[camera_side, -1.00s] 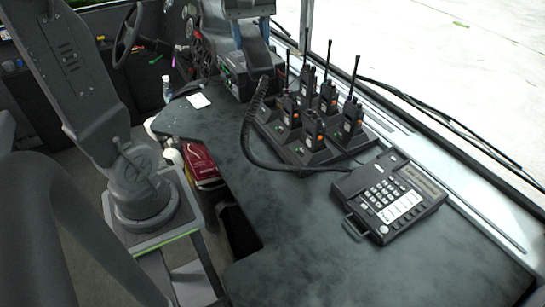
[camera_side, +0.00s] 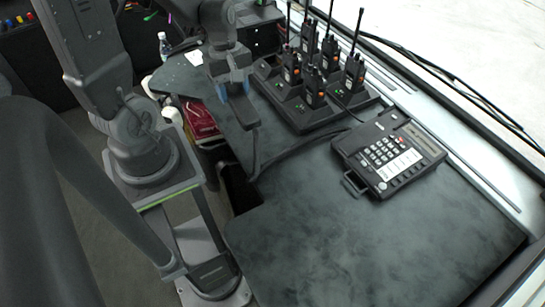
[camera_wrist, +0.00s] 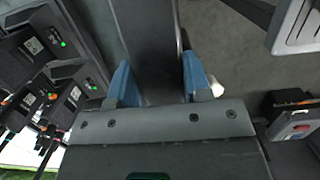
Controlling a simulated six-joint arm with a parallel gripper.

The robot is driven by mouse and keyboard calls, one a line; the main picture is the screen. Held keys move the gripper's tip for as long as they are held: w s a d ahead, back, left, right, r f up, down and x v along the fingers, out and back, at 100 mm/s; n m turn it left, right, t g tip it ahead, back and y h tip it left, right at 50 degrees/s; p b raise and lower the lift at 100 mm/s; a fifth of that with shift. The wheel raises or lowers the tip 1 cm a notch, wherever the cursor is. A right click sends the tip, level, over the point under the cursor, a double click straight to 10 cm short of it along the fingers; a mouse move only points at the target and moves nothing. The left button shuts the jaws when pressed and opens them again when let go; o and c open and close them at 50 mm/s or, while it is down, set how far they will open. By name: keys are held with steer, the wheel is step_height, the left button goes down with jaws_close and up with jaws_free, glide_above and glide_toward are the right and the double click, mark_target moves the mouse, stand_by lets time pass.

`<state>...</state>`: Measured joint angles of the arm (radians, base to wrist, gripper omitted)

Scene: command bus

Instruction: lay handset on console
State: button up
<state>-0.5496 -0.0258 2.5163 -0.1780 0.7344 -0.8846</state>
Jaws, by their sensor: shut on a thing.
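The console (camera_side: 388,155) is a black desk phone base with a keypad and white label strip, resting on the dark worktop in the side view. My gripper (camera_side: 235,89) has blue fingertips and is left of the console, above the worktop's left edge. It is shut on the black handset (camera_side: 242,112), which hangs down below the fingers, apart from the console. A dark cord runs from below the handset across the worktop to the console. In the wrist view the dark handset (camera_wrist: 148,45) lies between the blue fingertips; its near end is hidden by my gripper.
Several handheld radios (camera_side: 313,88) with upright antennas stand in a charger behind the console, right of my gripper. The front worktop (camera_side: 330,245) is clear. Cables run along the right ledge.

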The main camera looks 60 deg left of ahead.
steer(key=shift+f, duration=0.55)
steer(key=w+d+f, duration=0.1)
steer(key=d+f, duration=0.1)
steer(key=d, duration=0.1)
steer(key=w+d+f, duration=0.2)
steer(key=d, duration=0.2)
steer(key=w+d+f, duration=0.1)
steer(key=d+f, duration=0.2)
steer(key=shift+w+d+f, duration=0.1)
steer(key=shift+w+d, duration=0.05)
steer(key=shift+d, duration=0.25)
steer(key=shift+f, duration=2)
steer(key=shift+f, duration=0.15)
steer(key=o, duration=1)
